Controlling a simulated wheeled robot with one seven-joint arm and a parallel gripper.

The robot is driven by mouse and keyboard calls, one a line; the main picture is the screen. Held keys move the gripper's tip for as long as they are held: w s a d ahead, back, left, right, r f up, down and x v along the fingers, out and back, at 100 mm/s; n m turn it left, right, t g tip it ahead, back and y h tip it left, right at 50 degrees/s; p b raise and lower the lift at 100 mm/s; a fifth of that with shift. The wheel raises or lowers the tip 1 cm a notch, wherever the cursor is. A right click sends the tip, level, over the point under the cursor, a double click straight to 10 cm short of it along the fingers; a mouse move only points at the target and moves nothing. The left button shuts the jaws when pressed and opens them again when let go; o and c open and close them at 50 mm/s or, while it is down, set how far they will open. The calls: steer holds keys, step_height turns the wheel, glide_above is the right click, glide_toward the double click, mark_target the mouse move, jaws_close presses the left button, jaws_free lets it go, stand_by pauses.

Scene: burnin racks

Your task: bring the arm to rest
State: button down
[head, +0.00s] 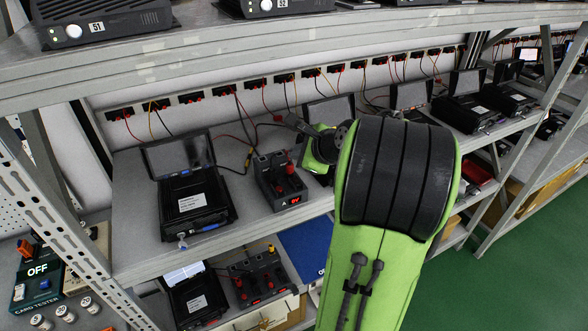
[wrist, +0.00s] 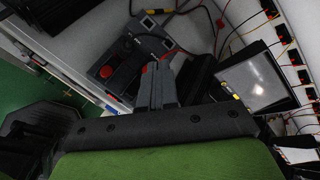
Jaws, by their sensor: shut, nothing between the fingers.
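My gripper (wrist: 157,70) is shut and empty in the wrist view. Its grey fingers lie together, in front of or close beside a dark grey box with red knobs (wrist: 122,62); I cannot tell whether they touch. In the head view my green arm reaches over the middle shelf (head: 137,220). The gripper end (head: 293,122) shows small, behind and above the dark box with red knobs and a red display (head: 280,182). Part of the wrist is hidden behind my thick black-banded arm link.
A black case with raised screen (head: 196,203) stands left of the box. More cases (head: 465,112) stand right. A socket strip (head: 190,98) with red and black cables runs along the back. Upper shelf edge (head: 250,60) is above; a card tester (head: 38,285) is lower left. Green floor (head: 530,235) is open at right.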

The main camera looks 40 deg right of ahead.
steer(key=shift+r, duration=0.1)
stand_by(0.3)
steer(key=s+a+r+n+g+y, duration=0.15)
steer(key=s+a+n, duration=0.25)
steer(key=a+n, duration=0.6)
steer(key=s+a+n+g, duration=0.2)
steer(key=s+a+n, duration=0.2)
steer(key=a+n, duration=0.6)
steer(key=s+a+f+n+g, duration=0.1)
steer(key=s+a+f+n, duration=0.1)
steer(key=s+a+n, duration=0.4)
steer(key=s+n, duration=0.1)
steer(key=s, duration=0.4)
steer(key=shift+n, duration=0.4)
